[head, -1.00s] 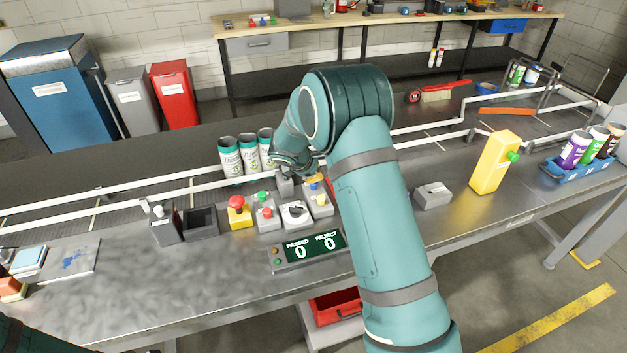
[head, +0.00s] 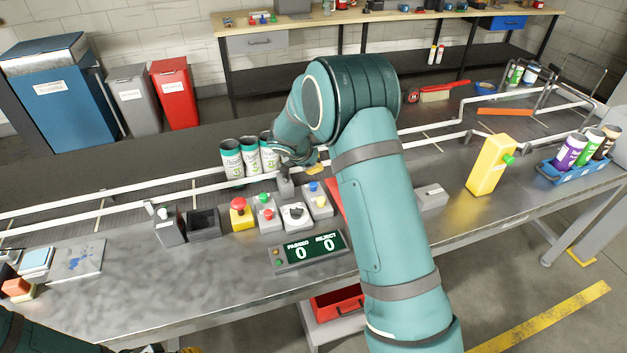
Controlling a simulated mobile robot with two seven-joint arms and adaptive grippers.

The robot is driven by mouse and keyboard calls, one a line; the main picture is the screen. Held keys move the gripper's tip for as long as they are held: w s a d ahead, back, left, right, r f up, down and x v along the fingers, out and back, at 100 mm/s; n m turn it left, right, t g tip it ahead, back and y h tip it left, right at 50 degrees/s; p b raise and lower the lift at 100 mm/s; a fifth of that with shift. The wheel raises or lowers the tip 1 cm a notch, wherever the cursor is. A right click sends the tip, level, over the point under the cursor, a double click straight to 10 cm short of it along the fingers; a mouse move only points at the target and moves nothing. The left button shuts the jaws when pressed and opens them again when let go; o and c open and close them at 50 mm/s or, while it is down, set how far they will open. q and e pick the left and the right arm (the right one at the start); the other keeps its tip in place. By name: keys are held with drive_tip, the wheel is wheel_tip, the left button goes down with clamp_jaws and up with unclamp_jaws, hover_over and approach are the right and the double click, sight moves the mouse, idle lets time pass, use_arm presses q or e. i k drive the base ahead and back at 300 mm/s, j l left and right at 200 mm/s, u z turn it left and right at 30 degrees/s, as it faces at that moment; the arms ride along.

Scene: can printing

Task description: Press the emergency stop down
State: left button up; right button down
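The emergency stop is a red mushroom button on a yellow box (head: 242,216), in the row of control boxes on the metal bench. Its red cap (head: 239,204) is in clear view and nothing touches it. My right gripper (head: 286,188) hangs behind the row of boxes, to the right of the emergency stop and apart from it. Its fingers are small and partly hidden by its own wrist, so I cannot tell if they are open or shut. My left arm shows only at the lower left corner; its gripper is not in view.
Grey boxes with green and red buttons (head: 267,213), a dial (head: 295,215) and a blue button (head: 316,197) stand right of the stop. A counter display (head: 307,248) lies in front. Several cans (head: 232,158) stand behind, by the white rails.

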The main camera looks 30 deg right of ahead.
sight(238, 204)
drive_tip(key=k, duration=1)
